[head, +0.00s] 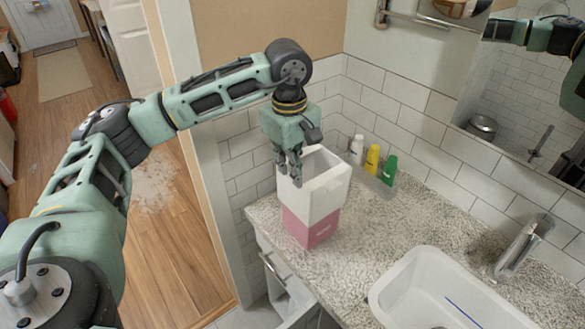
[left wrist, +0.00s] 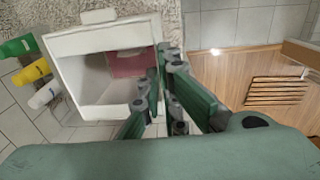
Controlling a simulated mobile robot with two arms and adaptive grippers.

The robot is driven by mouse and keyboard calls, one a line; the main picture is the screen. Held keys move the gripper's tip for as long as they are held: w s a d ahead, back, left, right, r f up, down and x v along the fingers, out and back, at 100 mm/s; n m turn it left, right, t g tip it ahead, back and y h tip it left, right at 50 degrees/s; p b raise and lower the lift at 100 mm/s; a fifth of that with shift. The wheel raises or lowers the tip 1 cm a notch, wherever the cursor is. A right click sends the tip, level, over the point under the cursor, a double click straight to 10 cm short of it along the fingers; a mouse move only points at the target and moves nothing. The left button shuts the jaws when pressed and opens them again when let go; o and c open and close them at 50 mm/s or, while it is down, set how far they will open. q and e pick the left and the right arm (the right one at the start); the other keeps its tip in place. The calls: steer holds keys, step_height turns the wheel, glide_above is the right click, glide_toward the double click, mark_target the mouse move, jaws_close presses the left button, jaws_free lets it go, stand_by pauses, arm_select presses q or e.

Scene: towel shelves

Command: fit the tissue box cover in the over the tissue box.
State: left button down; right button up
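The white tissue box cover (head: 325,195), an open-ended box, is upright right above the pink tissue box (head: 308,230) on the counter. The pink box's lower part shows beneath the cover's bottom edge; how far the cover reaches over it is hard to tell. My left gripper (head: 290,178) is shut on the cover's left wall, one finger inside and one outside. In the left wrist view, the cover (left wrist: 95,38) is open towards the camera, and part of the pink box (left wrist: 132,62) shows through it. My right gripper is not in view.
White, yellow (head: 372,158) and green (head: 388,170) bottles stand behind the cover by the tiled wall. A white sink (head: 385,285) and faucet (head: 518,248) are to the right. Speckled counter (head: 350,245) is clear between. A mirror at upper right reflects my arm.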

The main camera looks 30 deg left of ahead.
mark_target(292, 203)
arm_select(q)
steer(key=shift+f+b, duration=0.2)
steer(key=shift+b, duration=0.15)
stand_by(0.6)
steer(key=shift+f+b, duration=4.7)
steer(key=shift+f, duration=1.15)
steer(key=c, duration=1.9)
jaws_free()
steer(key=shift+o, duration=0.2)
steer(key=shift+r, duration=0.1)
step_height(292, 203, up, 12)
steer(key=shift+s, duration=0.25)
